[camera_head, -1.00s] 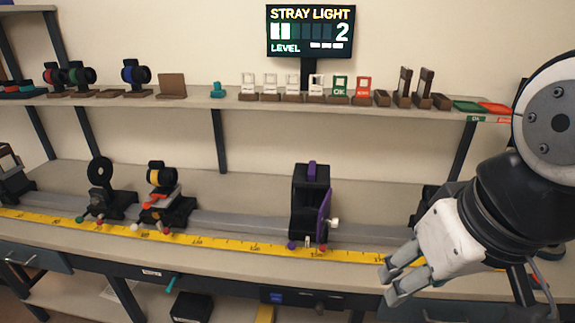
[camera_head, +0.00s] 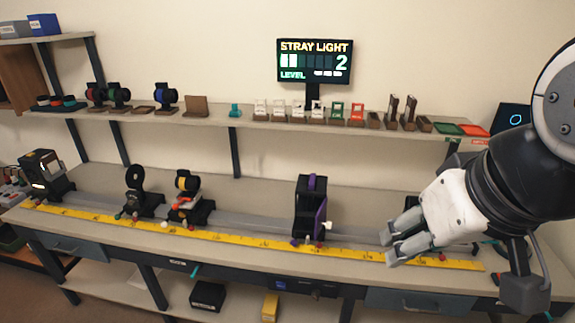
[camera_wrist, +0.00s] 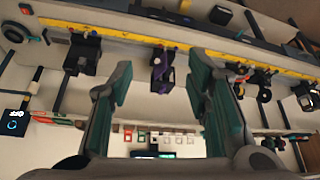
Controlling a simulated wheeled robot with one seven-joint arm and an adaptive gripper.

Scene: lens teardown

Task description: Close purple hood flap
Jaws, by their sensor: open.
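The hood is a black box-like unit (camera_head: 303,222) on the bench rail, right of centre in the head view. A purple flap (camera_head: 320,215) stands along its right side, with a white knob beside it. Its exact angle is hard to tell. The hood also shows in the wrist view (camera_wrist: 157,74), small and dark with purple on its right side, seen between my fingers. My gripper (camera_head: 391,247) is open and empty, to the right of the hood and apart from it, with its fingers pointing left in the head view.
A yellow ruler (camera_head: 240,240) runs along the bench front. Two dark ring mounts (camera_head: 140,190) (camera_head: 186,188) stand left of the hood on the rail. A shelf (camera_head: 240,121) of small parts spans the back, below a screen (camera_head: 315,61) reading "STRAY LIGHT".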

